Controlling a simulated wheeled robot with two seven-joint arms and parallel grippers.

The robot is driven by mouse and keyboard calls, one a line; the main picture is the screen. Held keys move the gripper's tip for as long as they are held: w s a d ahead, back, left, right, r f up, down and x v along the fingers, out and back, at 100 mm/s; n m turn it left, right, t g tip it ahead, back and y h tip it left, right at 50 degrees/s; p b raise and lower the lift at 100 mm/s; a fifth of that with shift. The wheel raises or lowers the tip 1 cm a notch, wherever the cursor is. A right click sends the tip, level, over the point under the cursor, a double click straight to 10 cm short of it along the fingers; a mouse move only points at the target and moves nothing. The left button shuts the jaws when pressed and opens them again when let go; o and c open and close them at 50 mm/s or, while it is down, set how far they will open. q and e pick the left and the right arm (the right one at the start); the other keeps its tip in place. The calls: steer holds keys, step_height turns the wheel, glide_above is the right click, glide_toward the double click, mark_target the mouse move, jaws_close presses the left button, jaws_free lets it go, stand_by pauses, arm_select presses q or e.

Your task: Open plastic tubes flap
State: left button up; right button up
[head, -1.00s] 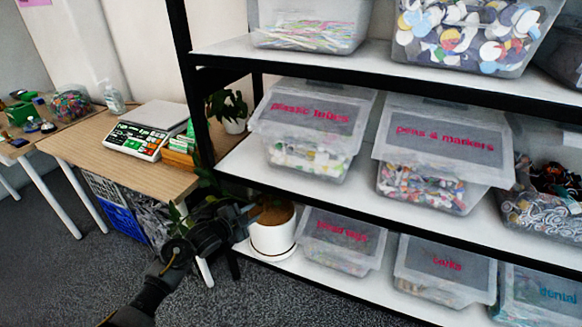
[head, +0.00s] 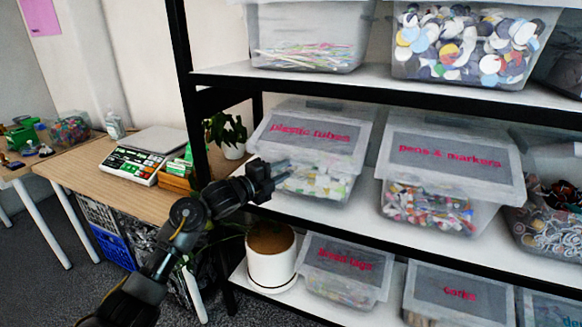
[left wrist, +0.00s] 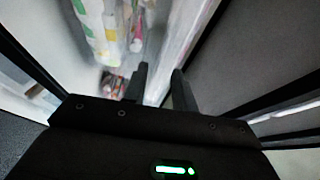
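The clear plastic tubes bin (head: 340,188) stands on the middle shelf, with small pale, yellow and green pieces inside. Its translucent flap (head: 312,132), labelled "plastic tubes" in pink, slopes down over the front and looks shut. My left gripper (head: 285,172) is in front of the bin's lower left, below the flap's front edge. Its two fingers are apart with nothing between them. In the left wrist view, my left gripper (left wrist: 160,85) points along the bin's clear wall, with the pieces (left wrist: 100,25) close by. I cannot tell whether the fingers touch it. My right gripper is out of view.
The pens & markers bin (head: 440,207) stands just right on the same shelf. A black shelf post (head: 190,110) and a potted plant (head: 272,258) are near my left arm. More bins fill the shelves above and below. A wooden table (head: 85,165) stands left.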

arm_select(q)
steer(key=shift+x, duration=1.95)
steer(key=shift+c, duration=0.5)
jaws_close()
